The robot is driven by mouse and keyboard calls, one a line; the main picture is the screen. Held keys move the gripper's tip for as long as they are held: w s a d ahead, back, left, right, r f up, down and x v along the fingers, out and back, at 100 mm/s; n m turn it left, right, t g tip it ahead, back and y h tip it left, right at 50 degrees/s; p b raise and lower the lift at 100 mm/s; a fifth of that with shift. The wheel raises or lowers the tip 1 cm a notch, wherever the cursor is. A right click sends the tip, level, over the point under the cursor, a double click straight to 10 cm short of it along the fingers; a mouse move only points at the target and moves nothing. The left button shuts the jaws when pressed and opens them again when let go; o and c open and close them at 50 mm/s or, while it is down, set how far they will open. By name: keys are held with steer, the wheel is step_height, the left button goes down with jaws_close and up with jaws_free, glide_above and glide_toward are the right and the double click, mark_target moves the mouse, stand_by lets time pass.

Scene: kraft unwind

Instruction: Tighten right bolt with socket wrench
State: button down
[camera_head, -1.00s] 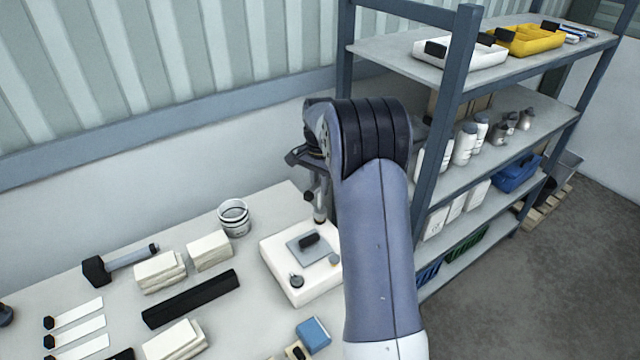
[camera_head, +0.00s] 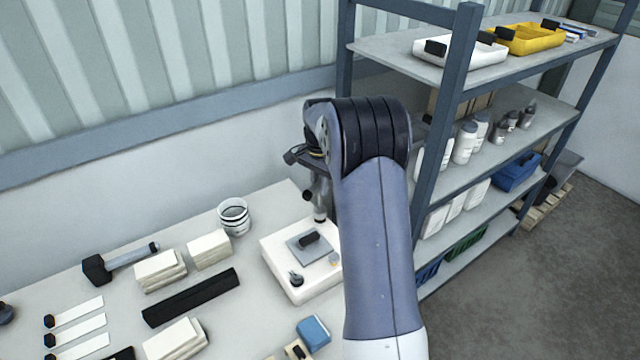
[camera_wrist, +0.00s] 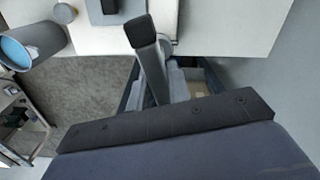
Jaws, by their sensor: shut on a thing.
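A white block fixture (camera_head: 287,289) sits on the bench in the head view. It carries a grey plate with a black knob (camera_head: 309,240), a dark bolt (camera_head: 296,279) at front left and a small yellowish round piece (camera_head: 334,258) near its right edge. My gripper (camera_wrist: 168,88) is shut on the socket wrench, whose dark handle (camera_wrist: 147,50) stands between the fingers in the wrist view. In the head view a metal shaft with a light end (camera_head: 320,214) hangs over the block's far right part. My arm hides the block's right side. I cannot tell whether the socket touches a bolt.
A banded cup (camera_head: 234,216), a hammer (camera_head: 120,262), cloth stacks (camera_head: 160,270) and a black bar (camera_head: 191,298) lie left of the block. A blue box (camera_head: 314,333) is in front. A loaded metal shelf (camera_head: 462,100) stands close on the right.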

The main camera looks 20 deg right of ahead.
steer(key=shift+m, duration=0.6)
steer(key=shift+m, duration=1.2)
steer(key=shift+m, duration=1.1)
steer(key=shift+f+m, duration=0.1)
steer(key=shift+m, duration=1.1)
